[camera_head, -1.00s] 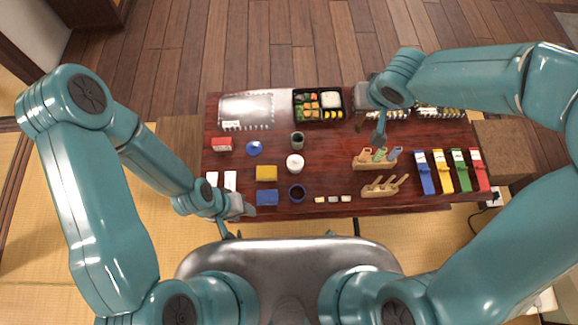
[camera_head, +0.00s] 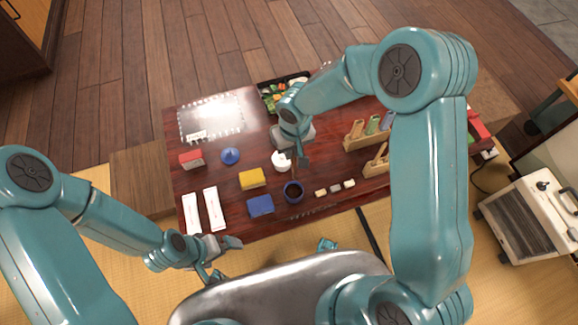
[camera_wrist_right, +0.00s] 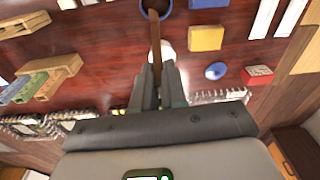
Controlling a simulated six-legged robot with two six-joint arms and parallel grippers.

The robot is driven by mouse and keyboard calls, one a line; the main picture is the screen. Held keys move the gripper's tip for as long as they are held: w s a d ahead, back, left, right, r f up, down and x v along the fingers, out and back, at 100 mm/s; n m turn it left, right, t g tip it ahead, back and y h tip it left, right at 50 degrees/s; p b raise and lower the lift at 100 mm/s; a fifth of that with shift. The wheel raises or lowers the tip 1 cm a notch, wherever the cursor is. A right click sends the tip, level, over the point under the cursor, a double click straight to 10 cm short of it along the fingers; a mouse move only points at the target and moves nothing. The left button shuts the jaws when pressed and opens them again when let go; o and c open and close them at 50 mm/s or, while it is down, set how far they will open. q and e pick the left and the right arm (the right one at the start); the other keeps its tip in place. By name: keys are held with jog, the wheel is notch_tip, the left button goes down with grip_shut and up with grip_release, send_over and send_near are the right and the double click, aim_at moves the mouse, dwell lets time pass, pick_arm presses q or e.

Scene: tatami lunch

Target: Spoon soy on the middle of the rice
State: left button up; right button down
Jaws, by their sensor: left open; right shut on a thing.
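My right gripper (camera_head: 302,160) is shut on a brown wooden spoon (camera_wrist_right: 155,42), which points away from the jaws. The spoon's far end overlaps a dark blue cup of dark liquid (camera_head: 293,192) at the table's front; the cup also shows at the top of the right wrist view (camera_wrist_right: 167,14). I cannot tell whether the spoon tip is in the liquid or above it. The lunch box (camera_head: 268,100) is at the back, partly behind my right arm; its rice is hidden there. My left gripper (camera_head: 228,259) is open and empty off the front edge.
A white round container (camera_head: 280,161) stands close behind the cup. A blue block (camera_head: 260,206) and yellow block (camera_head: 252,179) lie left of it. Several small blocks (camera_head: 335,188) and wooden racks (camera_head: 352,140) are to the right.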

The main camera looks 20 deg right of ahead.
aim_at(293, 165)
notch_tip(293, 165, down, 3)
jog(key=shift+s+a+r+b, duration=0.1)
jog(key=shift+a+r+b, duration=0.1)
jog(key=shift+b, duration=0.1)
pick_arm(q)
jog(key=shift+d+f+b, duration=0.2)
jog(key=shift+f+b, duration=1.35)
jog(key=shift+f, duration=0.75)
pick_arm(e)
jog(key=shift+d+f, duration=0.1)
jog(key=shift+f, duration=2.65)
pick_arm(q)
jog(key=shift+f+b, duration=0.85)
pick_arm(e)
jog(key=shift+f, duration=0.75)
pick_arm(q)
jog(key=shift+f+b, duration=0.3)
pick_arm(e)
jog(key=shift+s+f, duration=0.1)
pick_arm(q)
jog(key=shift+r+p, duration=2.2)
pick_arm(e)
jog(key=shift+r, duration=3.6)
